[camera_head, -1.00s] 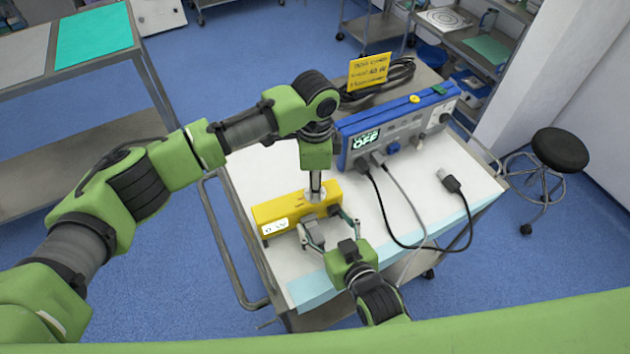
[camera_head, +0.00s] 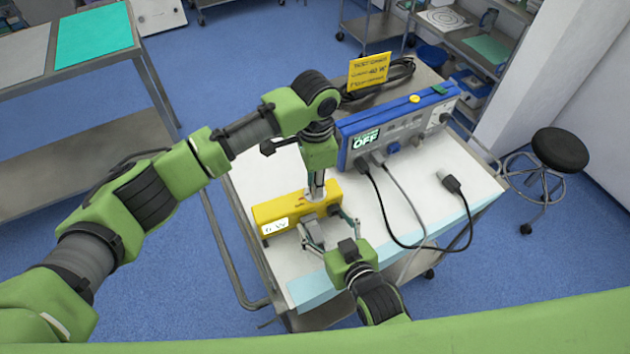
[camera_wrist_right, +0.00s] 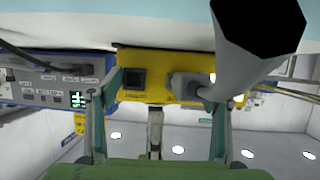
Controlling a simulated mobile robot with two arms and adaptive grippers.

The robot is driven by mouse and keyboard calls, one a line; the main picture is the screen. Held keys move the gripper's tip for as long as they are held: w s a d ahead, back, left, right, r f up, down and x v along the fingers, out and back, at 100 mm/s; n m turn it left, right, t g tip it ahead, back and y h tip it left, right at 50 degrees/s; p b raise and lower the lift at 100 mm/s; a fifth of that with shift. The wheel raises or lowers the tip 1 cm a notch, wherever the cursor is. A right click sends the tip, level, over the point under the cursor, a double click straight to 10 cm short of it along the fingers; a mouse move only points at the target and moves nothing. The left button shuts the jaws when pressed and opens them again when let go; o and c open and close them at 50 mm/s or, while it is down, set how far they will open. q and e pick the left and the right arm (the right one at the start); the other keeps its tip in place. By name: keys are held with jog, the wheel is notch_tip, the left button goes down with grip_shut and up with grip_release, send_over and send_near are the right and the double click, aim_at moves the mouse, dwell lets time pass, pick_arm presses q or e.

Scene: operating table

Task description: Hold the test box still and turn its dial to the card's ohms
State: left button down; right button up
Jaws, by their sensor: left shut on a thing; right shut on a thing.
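The yellow test box (camera_head: 286,211) lies on the white cart top in the head view, with a small white display (camera_head: 275,226) whose digits are too small to read surely. My left gripper (camera_head: 316,192) points down at the box's top and is shut on the dial, which it mostly hides. My right gripper (camera_head: 327,232) is shut on the test box from the front side. In the right wrist view, its fingers (camera_wrist_right: 158,110) flank the yellow box (camera_wrist_right: 147,62). The yellow card (camera_head: 369,72) stands at the back; its small print is hard to read.
A blue unit (camera_head: 395,125) with a display reading OFF stands behind the box, with cables plugged into its front. A loose plug (camera_head: 452,183) lies on the right of the cart top (camera_head: 415,205). A dark coiled cable (camera_head: 400,72) lies behind the unit.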

pick_arm(q)
jog(key=n, duration=1.3)
jog(key=shift+w, duration=0.1)
dwell(0.5)
jog(key=c, duration=1.9)
grip_release()
jog(key=shift+r, duration=0.1)
notch_tip(320, 180, up, 12)
jog(key=shift+f, duration=0.1)
pick_arm(e)
jog(key=o, duration=1.4)
